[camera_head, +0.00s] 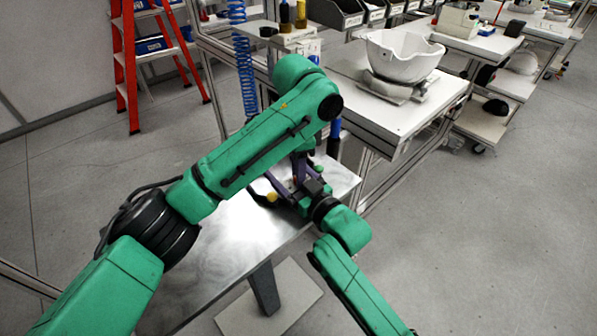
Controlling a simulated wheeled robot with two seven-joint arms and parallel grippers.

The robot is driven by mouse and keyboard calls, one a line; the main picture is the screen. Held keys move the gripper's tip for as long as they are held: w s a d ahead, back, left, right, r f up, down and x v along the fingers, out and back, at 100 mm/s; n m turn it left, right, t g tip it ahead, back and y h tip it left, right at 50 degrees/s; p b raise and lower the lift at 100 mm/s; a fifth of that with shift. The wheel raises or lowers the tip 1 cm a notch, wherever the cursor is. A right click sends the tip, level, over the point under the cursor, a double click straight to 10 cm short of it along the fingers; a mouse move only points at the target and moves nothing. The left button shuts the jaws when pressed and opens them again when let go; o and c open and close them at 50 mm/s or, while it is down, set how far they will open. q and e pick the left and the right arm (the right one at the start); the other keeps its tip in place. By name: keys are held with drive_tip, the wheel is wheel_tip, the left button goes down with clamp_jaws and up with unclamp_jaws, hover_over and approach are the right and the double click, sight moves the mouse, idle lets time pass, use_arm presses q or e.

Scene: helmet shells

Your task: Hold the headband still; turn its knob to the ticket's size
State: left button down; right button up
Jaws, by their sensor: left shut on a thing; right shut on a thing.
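The headband (281,188) is a small dark and purple band above the metal table, partly hidden by my arms. A small yellow ball-like part (271,197) shows at its left end. My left arm comes over from the left and reaches down behind its green elbow. My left gripper (299,166) is shut on the headband from above, its jaws mostly hidden. My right gripper (301,191) comes from the lower right and is shut at the headband's right side, where the knob sits; the knob itself is hidden. I cannot make out a size ticket.
The shiny metal table (240,235) is bare at its front. A white bench (400,112) at the right holds a pale helmet shell (403,55) on a grey support. A blue coiled hose (239,60) hangs behind my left arm. A red ladder (128,65) stands far left.

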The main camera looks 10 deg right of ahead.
use_arm(q)
drive_tip(key=n, duration=0.6)
use_arm(e)
drive_tip(key=shift+f, duration=0.1)
use_arm(q)
drive_tip(key=n, duration=0.7)
drive_tip(key=shift+w, duration=0.1)
drive_tip(key=shift+n, duration=0.3)
drive_tip(key=c, duration=0.9)
unclamp_jaws()
drive_tip(key=shift+c, duration=0.2)
drive_tip(key=shift+r, duration=0.1)
wheel_tip(320, 180, up, 12)
